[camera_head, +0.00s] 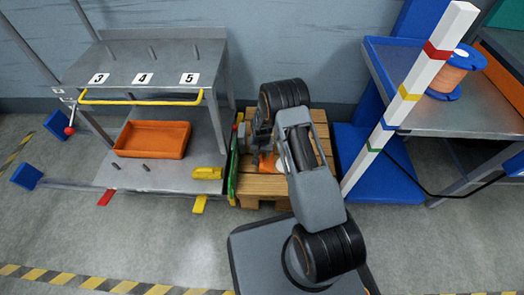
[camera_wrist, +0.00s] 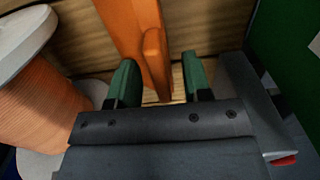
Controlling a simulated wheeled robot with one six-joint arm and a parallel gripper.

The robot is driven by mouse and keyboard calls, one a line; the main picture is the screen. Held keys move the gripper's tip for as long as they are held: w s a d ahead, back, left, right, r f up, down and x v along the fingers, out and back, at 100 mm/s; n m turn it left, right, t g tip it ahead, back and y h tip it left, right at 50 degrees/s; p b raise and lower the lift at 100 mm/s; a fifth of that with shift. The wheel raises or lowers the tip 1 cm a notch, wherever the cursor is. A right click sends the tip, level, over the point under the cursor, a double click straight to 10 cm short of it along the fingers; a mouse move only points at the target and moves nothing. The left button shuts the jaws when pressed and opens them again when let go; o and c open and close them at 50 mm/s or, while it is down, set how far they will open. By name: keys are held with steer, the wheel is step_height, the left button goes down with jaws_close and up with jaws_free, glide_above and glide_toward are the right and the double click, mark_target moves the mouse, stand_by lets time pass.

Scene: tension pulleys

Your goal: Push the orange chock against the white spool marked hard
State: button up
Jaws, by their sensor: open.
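The orange chock (camera_wrist: 135,22) lies on wooden boards in the wrist view, its raised orange grip (camera_wrist: 153,60) between my fingers. My gripper (camera_wrist: 160,78) is open, with one green-padded finger on each side of the grip. Gaps show on both sides, so I see no clamping. A spool with white flanges (camera_wrist: 22,25) and copper-coloured winding (camera_wrist: 42,105) stands at the left, apart from the chock. No mark on it can be read. In the head view a bit of orange (camera_head: 267,163) shows on the wooden pallet (camera_head: 290,184), and my arm hides most of the area.
A steel rack with an orange tray (camera_head: 153,139) and a yellow block (camera_head: 207,173) stands left of the pallet. A green panel (camera_head: 233,172) borders its left edge. A striped post (camera_head: 408,97) and a table with a blue spool (camera_head: 449,82) are at the right.

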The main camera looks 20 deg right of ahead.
steer(key=shift+f, duration=0.25)
jaws_close()
stand_by(0.3)
